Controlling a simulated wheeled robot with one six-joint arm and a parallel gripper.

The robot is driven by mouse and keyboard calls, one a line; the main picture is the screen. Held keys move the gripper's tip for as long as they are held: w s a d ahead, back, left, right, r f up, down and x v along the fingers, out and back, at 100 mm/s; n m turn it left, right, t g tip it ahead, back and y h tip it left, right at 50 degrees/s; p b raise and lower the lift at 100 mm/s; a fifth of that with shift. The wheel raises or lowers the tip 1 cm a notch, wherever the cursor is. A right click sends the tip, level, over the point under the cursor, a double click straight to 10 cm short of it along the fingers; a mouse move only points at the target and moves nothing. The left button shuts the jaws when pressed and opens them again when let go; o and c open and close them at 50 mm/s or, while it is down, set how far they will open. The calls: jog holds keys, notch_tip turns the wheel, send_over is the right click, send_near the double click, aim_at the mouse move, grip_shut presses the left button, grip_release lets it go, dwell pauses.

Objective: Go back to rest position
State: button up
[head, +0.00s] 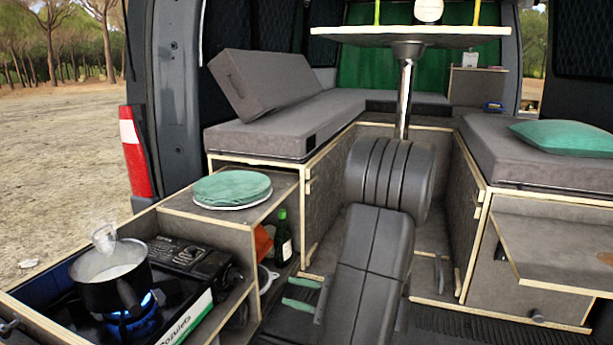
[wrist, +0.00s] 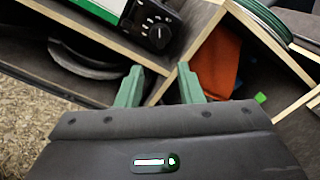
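My gripper (wrist: 160,78) shows two green fingers spread apart with nothing between them. In the head view my gripper (head: 299,294) is low, just right of the open kitchen drawer unit, and its fingers point left toward the shelves. My dark arm stands in front of the van's aisle and hides part of it. In the wrist view the fingers face the wooden divider (wrist: 172,84) between two compartments and appear apart from the things inside. Whether the fingertips touch the divider cannot be told.
A black pot (head: 112,291) sits on the camping stove (head: 190,258) over a blue flame. Green plates (head: 232,188) lie on the counter. A green bottle (head: 283,238) and orange cloth (head: 263,243) are beneath. A table (head: 455,34) stands behind; a fold-out board (head: 560,248) juts out at right.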

aim_at(243, 279)
jog(key=x, duration=1.2)
jog(key=shift+a, duration=0.3)
jog(key=shift+w+f+n+b, duration=0.15)
jog(key=shift+f+n+b, duration=0.25)
jog(key=shift+b, duration=0.5)
jog(key=n+b, duration=0.3)
jog(key=n, duration=0.1)
jog(key=shift+r, duration=0.1)
jog(key=n+b, duration=0.2)
jog(key=n, duration=0.1)
jog(key=n+b, duration=0.3)
jog(key=n, duration=0.2)
jog(key=shift+r, duration=0.1)
jog(key=n+b, duration=0.1)
jog(key=n, duration=0.3)
jog(key=shift+r+b, duration=0.1)
jog(key=shift+b, duration=0.3)
jog(key=shift+d, duration=0.1)
